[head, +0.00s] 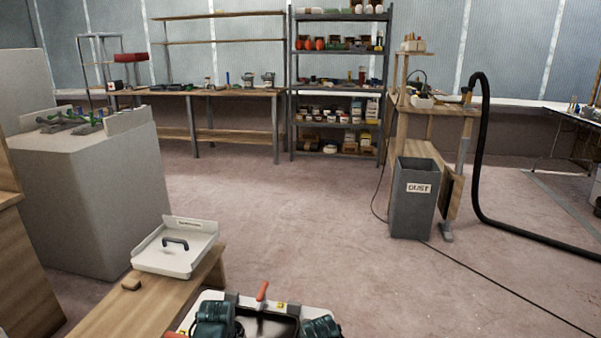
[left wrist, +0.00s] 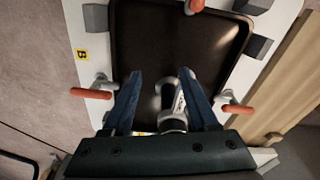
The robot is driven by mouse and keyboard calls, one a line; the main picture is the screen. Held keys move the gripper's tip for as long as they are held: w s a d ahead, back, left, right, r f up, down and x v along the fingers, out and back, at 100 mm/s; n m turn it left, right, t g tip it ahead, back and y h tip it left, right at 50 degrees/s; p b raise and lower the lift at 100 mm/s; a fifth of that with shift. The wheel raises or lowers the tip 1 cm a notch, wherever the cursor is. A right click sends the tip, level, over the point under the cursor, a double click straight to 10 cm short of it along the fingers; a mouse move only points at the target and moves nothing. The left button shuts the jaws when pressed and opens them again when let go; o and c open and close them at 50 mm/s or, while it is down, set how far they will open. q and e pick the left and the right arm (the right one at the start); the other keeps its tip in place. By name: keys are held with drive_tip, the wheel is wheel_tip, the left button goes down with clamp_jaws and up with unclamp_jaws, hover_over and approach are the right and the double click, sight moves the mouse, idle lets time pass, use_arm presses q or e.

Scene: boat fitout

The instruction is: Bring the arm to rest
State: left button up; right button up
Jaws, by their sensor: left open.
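My left gripper (left wrist: 161,82) shows in the left wrist view. Its two blue fingers are spread apart. A grey metal cylindrical part (left wrist: 172,112) shows between the fingers, low in the picture; I cannot tell whether it touches them. Beyond the fingers is a white frame (left wrist: 80,42) around a dark recess (left wrist: 180,35), with several red-handled clamps (left wrist: 92,93) and a yellow label marked B. The same sort of white frame with a red handle (head: 262,291) shows at the bottom of the head view, beside dark teal arm parts. My right gripper is not seen.
A grey dust bin (head: 414,208) and a black hose (head: 477,160) stand at right. The middle floor is clear.

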use_arm(q)
drive_tip(key=s+d+r+m+g+y+p, duration=0.15)
drive_tip(key=s+d+m, duration=0.45)
drive_tip(key=d, duration=0.6)
wheel_tip(320, 180, up, 36)
drive_tip(key=n+p, duration=0.1)
drive_tip(key=p, duration=3.5)
drive_tip(key=shift+s+a+r+n, duration=0.2)
drive_tip(key=shift+s+a+n, duration=0.05)
drive_tip(key=shift+n, duration=0.05)
drive_tip(key=shift+t+h, duration=0.25)
